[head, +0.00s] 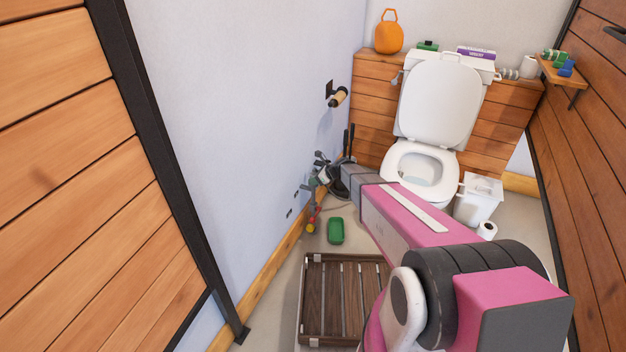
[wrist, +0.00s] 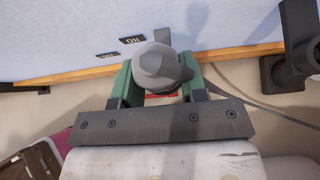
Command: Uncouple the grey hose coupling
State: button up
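The grey hose coupling (wrist: 161,70) shows end-on in the wrist view, a blunt faceted grey piece close to the wall. My gripper (wrist: 160,88) has its two green fingers on either side of it. The coupling fills the gap, and the fingers look closed against its sides; the exact contact is partly hidden by its head. A bit of red shows just below it, between the fingers. In the head view my gripper (head: 325,174) is small and far off by the left wall, and the coupling cannot be told apart there.
A toilet (head: 421,165) stands at the back, with a white bin (head: 478,201) to its right. A green tray-like object (head: 335,231) and a slatted wooden mat (head: 322,300) lie on the floor. A paper holder (head: 337,95) is on the left wall. A dark cable (wrist: 250,98) runs right in the wrist view.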

jog(key=shift+r, duration=0.7)
dwell(0.6)
jog(key=shift+r, duration=1.15)
jog(key=w+d+r, duration=0.1)
jog(key=w+d, duration=0.1)
jog(key=w, duration=0.3)
jog(key=w+d+r, duration=0.2)
jog(key=w, duration=0.3)
jog(key=w+d+r, duration=0.2)
jog(key=w, duration=0.3)
jog(key=shift+w+d, duration=0.25)
jog(key=shift+w, duration=0.1)
jog(key=shift+f, duration=0.15)
jog(key=shift+f, duration=2.8)
jog(key=shift+f, duration=1.2)
